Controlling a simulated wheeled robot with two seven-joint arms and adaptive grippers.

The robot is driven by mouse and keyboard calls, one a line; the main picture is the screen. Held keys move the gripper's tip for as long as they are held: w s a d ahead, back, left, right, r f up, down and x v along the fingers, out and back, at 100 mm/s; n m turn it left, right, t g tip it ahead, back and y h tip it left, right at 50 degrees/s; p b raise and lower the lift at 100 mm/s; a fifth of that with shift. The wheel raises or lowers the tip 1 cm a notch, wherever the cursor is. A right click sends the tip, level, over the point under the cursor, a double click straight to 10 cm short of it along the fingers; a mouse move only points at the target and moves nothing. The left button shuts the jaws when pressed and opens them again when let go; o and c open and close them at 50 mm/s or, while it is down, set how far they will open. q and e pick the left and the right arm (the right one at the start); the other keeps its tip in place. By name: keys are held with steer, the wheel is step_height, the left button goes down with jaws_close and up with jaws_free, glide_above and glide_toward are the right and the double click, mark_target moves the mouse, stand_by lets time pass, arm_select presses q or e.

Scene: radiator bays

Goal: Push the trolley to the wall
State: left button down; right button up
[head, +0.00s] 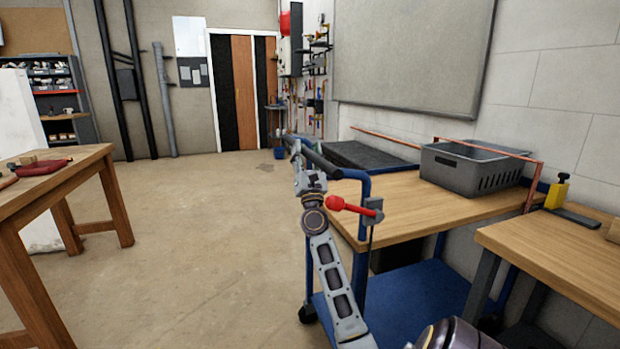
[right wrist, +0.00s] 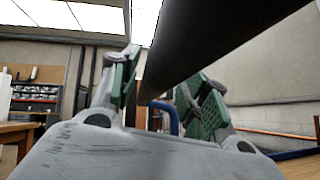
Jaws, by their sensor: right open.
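The trolley has a wooden top (head: 425,205), a blue lower deck (head: 420,300) and a blue tube frame. Its black handle grip (head: 321,161) is at the near-left end. A red lever (head: 350,207) sticks out from the frame below the grip. My right gripper (head: 298,160) is at the grip's left side, small and partly blurred into it. In the right wrist view, its green-padded fingers (right wrist: 160,100) are apart, with the black bar (right wrist: 215,50) running close over and between them; contact cannot be told. My left gripper is out of view.
A grey crate (head: 470,168) sits on the trolley. The right wall (head: 575,85) runs alongside. A wooden bench (head: 565,250) stands close at right, a wooden table (head: 60,180) at left. The floor (head: 205,200) between is clear toward the far wall and striped door (head: 241,90).

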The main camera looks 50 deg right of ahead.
steer(key=v, duration=1.1)
steer(key=shift+s+f, duration=0.2)
steer(key=shift+s, duration=0.05)
stand_by(0.5)
steer(key=shift+a, duration=0.1)
stand_by(0.5)
